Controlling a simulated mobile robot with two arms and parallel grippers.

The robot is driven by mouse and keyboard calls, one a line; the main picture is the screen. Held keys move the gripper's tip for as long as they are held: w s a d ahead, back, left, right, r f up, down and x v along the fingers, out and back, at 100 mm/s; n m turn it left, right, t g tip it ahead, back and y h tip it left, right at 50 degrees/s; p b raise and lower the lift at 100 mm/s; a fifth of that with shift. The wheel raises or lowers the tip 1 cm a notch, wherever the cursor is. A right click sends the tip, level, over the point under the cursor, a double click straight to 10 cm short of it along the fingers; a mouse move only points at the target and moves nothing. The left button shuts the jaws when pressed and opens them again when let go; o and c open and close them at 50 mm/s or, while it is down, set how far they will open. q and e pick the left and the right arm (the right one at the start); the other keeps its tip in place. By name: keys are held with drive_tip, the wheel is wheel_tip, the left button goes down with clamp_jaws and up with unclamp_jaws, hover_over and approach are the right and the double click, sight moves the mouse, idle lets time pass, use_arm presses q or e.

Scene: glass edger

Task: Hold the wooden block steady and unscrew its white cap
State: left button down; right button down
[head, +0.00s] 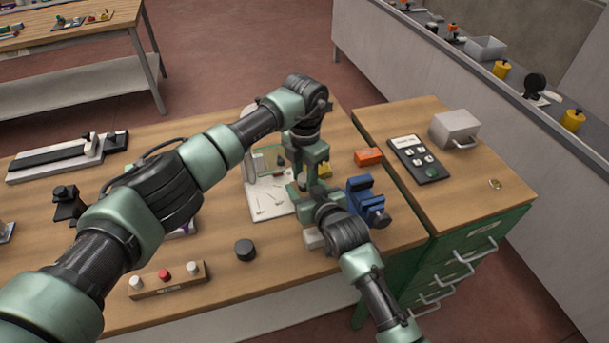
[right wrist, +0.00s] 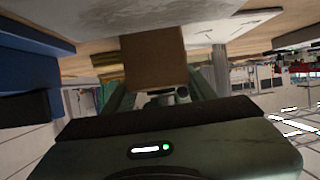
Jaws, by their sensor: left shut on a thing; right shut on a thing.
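The wooden block (right wrist: 153,56) shows as a plain brown face in the right wrist view, between the fingers of my right gripper (right wrist: 160,88). In the head view my right gripper (head: 299,196) is shut on the block, which is mostly hidden there by the grippers. My left gripper (head: 303,178) points down from directly above it and is shut, by its place on the white cap. The cap itself is hidden by the gripper, so its seating on the block cannot be seen.
A blue vise-like device (head: 366,200) stands close right of the grippers, with an orange box (head: 368,157) behind it. A black knob (head: 244,250) and a wooden button strip (head: 167,280) sit nearer the front edge.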

use_arm(q)
drive_tip(key=n, duration=0.4)
drive_tip(key=c, duration=1)
unclamp_jaws()
drive_tip(key=shift+d, duration=0.1)
drive_tip(key=shift+r, duration=2.3)
use_arm(e)
drive_tip(key=shift+c, duration=2.1)
unclamp_jaws()
